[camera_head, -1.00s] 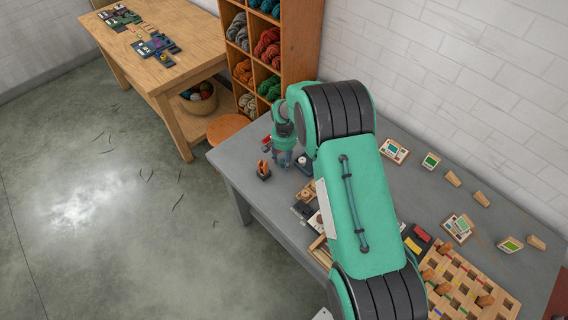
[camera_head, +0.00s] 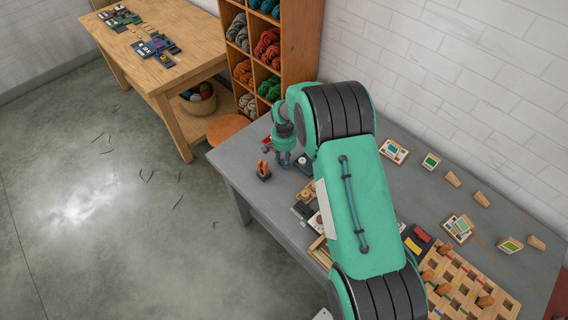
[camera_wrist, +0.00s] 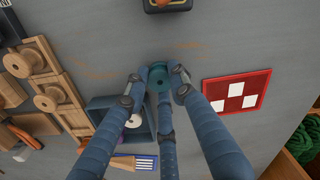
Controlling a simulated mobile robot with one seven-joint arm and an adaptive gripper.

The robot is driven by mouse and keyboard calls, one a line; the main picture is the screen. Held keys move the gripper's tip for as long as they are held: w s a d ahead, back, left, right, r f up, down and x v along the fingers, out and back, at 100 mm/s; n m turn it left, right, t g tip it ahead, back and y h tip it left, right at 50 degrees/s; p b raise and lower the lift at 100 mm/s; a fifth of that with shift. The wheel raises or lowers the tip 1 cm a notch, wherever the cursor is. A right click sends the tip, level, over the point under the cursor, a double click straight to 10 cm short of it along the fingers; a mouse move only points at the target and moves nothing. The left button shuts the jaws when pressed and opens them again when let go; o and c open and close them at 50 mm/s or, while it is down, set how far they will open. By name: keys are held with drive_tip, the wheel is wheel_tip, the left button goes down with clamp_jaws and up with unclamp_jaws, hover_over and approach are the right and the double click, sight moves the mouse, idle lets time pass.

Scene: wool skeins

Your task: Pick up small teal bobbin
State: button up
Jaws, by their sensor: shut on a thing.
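Parts of the bobbin are hidden by the fingers. In the head view my gripper (camera_head: 284,158) points down at the far left part of the grey table (camera_head: 240,160). I cannot make out the bobbin there, nor tell whether it touches the table.
A blue-grey tray (camera_wrist: 100,103) lies close left of the fingers, with wooden spools (camera_wrist: 45,75) farther left. A red-and-white checkered square (camera_wrist: 238,92) lies to the right. An orange-topped dark object (camera_wrist: 165,5) stands at the top edge. A yarn shelf (camera_head: 297,45) stands behind the table.

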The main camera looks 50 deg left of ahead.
drive_tip(key=shift+r, duration=0.15)
drive_tip(key=shift+r, duration=0.65)
drive_tip(key=shift+s+d+r, duration=0.15)
drive_tip(key=shift+d+r, duration=0.05)
drive_tip(key=shift+r, duration=0.35)
drive_tip(key=shift+s+d+r, duration=0.1)
drive_tip(key=shift+d+r, duration=0.05)
drive_tip(key=shift+r, duration=0.35)
drive_tip(key=s+d, duration=0.2)
drive_tip(key=d, duration=0.2)
drive_tip(key=s+d+r, duration=0.1)
drive_tip(key=s+d, duration=0.2)
drive_tip(key=d, duration=0.1)
drive_tip(key=s+d, duration=0.3)
drive_tip(key=d, duration=0.1)
drive_tip(key=shift+s+d+r, duration=0.15)
drive_tip(key=shift+d+r, duration=0.05)
drive_tip(key=shift+d, duration=0.15)
